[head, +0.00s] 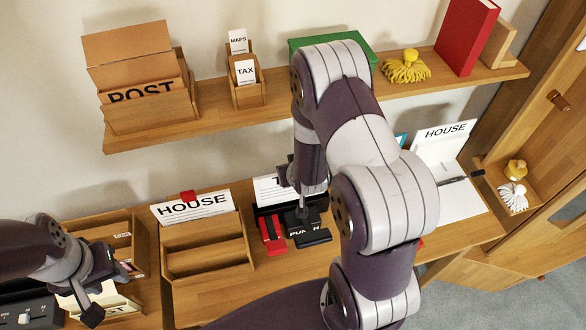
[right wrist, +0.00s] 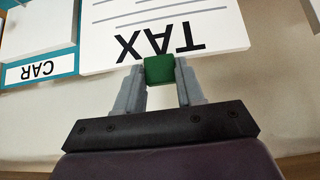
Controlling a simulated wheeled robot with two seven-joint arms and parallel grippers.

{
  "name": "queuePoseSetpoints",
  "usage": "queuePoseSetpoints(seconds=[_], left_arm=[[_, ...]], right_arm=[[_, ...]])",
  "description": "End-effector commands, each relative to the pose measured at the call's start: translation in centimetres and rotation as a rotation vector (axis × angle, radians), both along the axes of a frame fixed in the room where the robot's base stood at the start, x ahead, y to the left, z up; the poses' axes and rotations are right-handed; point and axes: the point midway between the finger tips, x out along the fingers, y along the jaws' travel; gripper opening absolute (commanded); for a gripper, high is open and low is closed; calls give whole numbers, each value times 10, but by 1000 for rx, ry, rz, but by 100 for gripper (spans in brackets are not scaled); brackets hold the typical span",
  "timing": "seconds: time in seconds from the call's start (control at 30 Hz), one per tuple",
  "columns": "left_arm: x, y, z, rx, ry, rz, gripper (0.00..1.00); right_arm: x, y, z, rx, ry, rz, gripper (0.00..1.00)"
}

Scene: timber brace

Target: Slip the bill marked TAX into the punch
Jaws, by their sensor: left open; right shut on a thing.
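The TAX bill (right wrist: 165,28) is a white sheet with black print, and a green tab (right wrist: 160,70) sits at its edge. My right gripper (right wrist: 160,82) is shut on that green tab. In the head view, the bill (head: 268,188) shows a "T" beside my right arm, which hides the rest. The black punch (head: 312,238) lies on the desk just in front of the bill. I cannot tell whether the bill's lower edge is in the punch's slot. My left gripper (head: 88,290) is open and empty at the lower left, over the desk organizer.
A red stapler (head: 271,234) lies beside the punch. A wooden rack (head: 205,245) with a HOUSE sheet (head: 192,207) stands left of it. Another HOUSE paper (head: 440,150) and a pen (head: 458,180) are at right. The shelf holds a POST box (head: 150,112) and a small TAX holder (head: 247,92).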

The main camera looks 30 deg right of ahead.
Motion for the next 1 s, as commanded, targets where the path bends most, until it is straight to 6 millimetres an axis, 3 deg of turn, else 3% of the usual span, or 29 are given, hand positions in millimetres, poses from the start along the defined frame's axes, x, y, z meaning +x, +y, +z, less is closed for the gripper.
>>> queuePoseSetpoints(seconds=[0.73,1.0], left_arm=[[0,0,0,0,0,0,43],[0,0,-8,0,0,0,43]], right_arm=[[0,0,1,0,-1,0,0],[-1,0,-8,0,0,0,0]])
